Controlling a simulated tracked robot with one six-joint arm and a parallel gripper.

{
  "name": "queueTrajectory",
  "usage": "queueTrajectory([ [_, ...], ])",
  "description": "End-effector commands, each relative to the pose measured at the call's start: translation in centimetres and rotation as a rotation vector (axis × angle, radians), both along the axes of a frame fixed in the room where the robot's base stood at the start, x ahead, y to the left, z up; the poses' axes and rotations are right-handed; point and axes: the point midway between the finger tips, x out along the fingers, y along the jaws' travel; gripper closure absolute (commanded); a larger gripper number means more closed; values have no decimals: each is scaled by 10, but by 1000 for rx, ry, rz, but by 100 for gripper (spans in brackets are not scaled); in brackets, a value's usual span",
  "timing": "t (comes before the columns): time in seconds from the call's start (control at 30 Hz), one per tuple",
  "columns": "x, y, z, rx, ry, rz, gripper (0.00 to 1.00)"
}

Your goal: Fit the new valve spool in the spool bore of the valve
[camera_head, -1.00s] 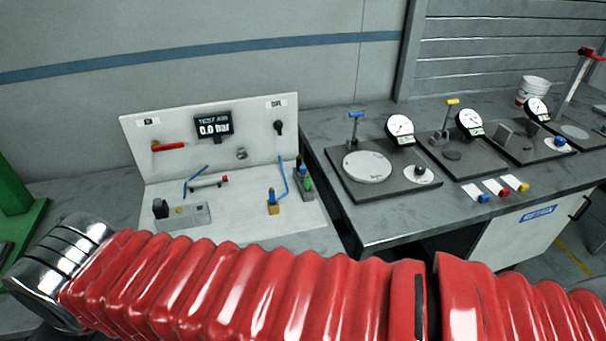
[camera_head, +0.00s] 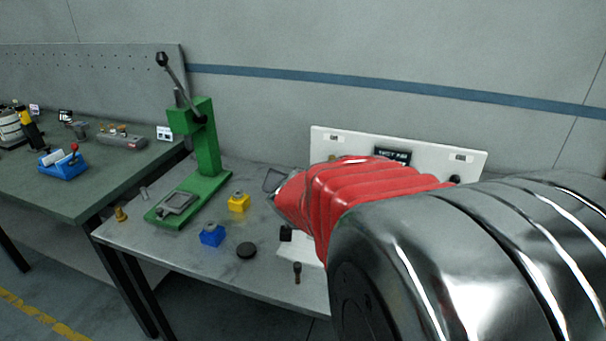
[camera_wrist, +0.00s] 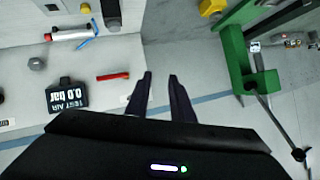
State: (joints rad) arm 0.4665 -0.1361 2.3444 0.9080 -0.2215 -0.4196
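My gripper (camera_wrist: 160,75) shows in the wrist view, with two dark fingers apart and nothing between them. In the head view my own arm hides it. I cannot pick out the new valve spool or its bore for certain. A grey block with brass-coloured parts (camera_head: 120,138), possibly a valve, sits on the left bench. A small dark-headed pin (camera_head: 297,271) stands near the front of the middle table. A brass plug (camera_head: 121,214) and a small grey cylinder (camera_head: 143,193) are at that table's left end.
A green lever press (camera_head: 207,145) stands on the middle table, with a yellow block (camera_head: 238,203), blue block (camera_head: 212,235) and black disc (camera_head: 246,250) nearby. My arm covers much of the white test panel (camera_head: 330,140). Its display (camera_wrist: 68,97) reads 0.0 bar.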

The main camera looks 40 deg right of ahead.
Motion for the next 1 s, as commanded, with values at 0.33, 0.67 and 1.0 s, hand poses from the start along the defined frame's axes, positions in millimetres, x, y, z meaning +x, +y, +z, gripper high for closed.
queueTrajectory([
  [0.33,-115,-173,-60,-101,72,-622,78],
  [0.67,-265,-231,-111,-177,293,-1113,78],
  [1.0,-287,-231,-116,-185,334,-1178,78],
])
